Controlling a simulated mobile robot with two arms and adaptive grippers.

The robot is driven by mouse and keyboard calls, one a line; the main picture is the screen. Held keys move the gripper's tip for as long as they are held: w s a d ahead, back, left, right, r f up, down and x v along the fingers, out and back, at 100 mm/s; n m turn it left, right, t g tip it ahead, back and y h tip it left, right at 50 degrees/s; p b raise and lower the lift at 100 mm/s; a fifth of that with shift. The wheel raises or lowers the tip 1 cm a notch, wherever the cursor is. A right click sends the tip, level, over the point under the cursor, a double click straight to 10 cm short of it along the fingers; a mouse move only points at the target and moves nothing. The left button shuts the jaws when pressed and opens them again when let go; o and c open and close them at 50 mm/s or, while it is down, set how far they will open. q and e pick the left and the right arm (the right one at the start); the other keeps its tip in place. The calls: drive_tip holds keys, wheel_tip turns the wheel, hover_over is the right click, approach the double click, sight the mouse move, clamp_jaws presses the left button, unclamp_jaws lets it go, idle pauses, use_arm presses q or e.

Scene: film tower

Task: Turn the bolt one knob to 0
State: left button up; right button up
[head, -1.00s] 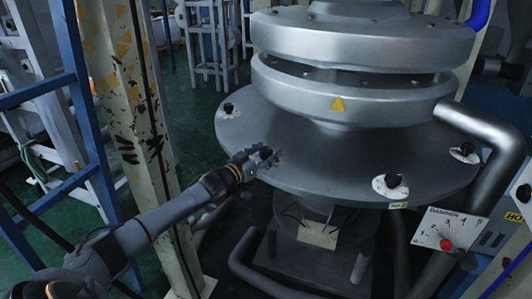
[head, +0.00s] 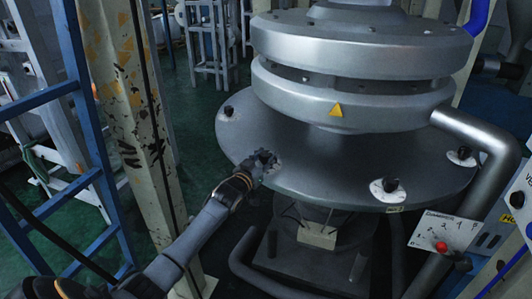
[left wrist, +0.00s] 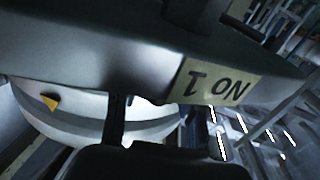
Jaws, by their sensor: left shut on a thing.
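The bolt one knob (head: 265,154) is a small black knob on a pale round plate at the front left of the wide grey metal flange (head: 330,180). My left gripper (head: 262,160) is shut on it and hides most of the knob and its markings. In the left wrist view a label (left wrist: 212,83) reading "NO 1" shows upside down on the flange edge. The knob's setting cannot be read. My right gripper is in neither view.
Other black knobs stand on the flange at its left (head: 228,112), front right (head: 391,185) and right (head: 464,153). A numbered panel (head: 445,228) with a red knob is at lower right. A scuffed post (head: 140,130) and blue ladder (head: 85,100) stand left of my arm.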

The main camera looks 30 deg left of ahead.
sight(265, 160)
use_arm(q)
drive_tip(key=n+y, duration=0.2)
drive_tip(key=shift+d+g+y+p, duration=0.15)
drive_tip(key=shift+g+y+p, duration=0.15)
drive_tip(key=shift+p, duration=0.05)
drive_tip(key=shift+n+g+y, duration=0.4)
drive_tip(key=shift+n+y, duration=0.3)
drive_tip(key=shift+y, duration=0.9)
drive_tip(key=o, duration=1.2)
drive_tip(key=shift+v, duration=3.7)
drive_tip(key=shift+s+r, duration=0.1)
